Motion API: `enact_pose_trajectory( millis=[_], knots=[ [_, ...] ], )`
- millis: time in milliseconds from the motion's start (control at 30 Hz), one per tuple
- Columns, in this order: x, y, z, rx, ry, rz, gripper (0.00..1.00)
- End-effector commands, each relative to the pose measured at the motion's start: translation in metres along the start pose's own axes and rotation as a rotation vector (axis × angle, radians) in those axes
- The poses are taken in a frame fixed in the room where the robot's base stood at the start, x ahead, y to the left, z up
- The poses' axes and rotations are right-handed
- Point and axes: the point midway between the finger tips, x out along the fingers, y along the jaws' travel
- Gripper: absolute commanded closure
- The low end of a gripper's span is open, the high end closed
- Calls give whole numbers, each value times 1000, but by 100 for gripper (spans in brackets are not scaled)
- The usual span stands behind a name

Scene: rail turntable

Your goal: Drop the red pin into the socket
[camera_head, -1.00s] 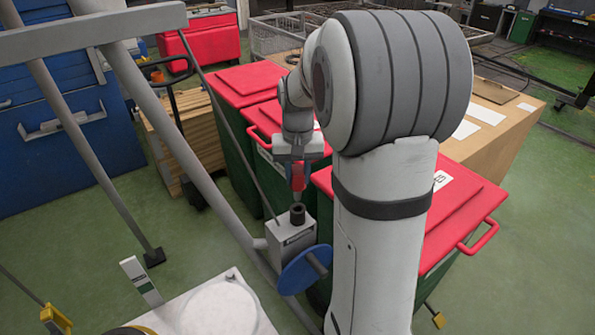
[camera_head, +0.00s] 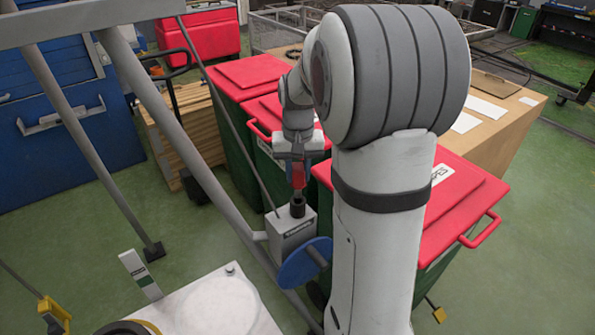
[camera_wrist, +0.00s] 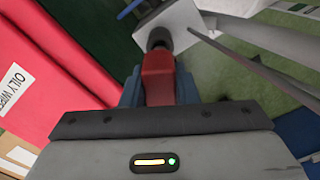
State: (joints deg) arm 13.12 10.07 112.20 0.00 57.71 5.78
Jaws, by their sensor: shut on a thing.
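The red pin (camera_head: 298,176) is held in my gripper (camera_head: 298,165), which is shut on it, above the grey box with the blue wheel. The pin points down. The dark socket (camera_head: 298,207) stands on top of the grey box (camera_head: 292,233). The pin's lower end is at or just over the socket's mouth; I cannot tell how far in it is. In the wrist view the red pin (camera_wrist: 158,78) sits between the blue-grey fingers, and the dark round socket (camera_wrist: 159,39) shows right beyond its end.
A blue wheel (camera_head: 304,262) is on the front of the box. Grey frame bars (camera_head: 190,165) run close on the left. Green bins with red lids (camera_head: 455,200) stand behind and to the right. A white plate (camera_head: 215,305) lies at the lower left.

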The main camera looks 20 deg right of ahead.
Motion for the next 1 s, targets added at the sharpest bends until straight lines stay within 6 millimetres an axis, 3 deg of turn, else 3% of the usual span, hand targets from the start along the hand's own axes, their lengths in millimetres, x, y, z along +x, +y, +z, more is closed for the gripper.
enact_pose_trajectory(
  millis=[1000],
  knots=[
    [6,1,0,2,0,0,100]
  ],
)
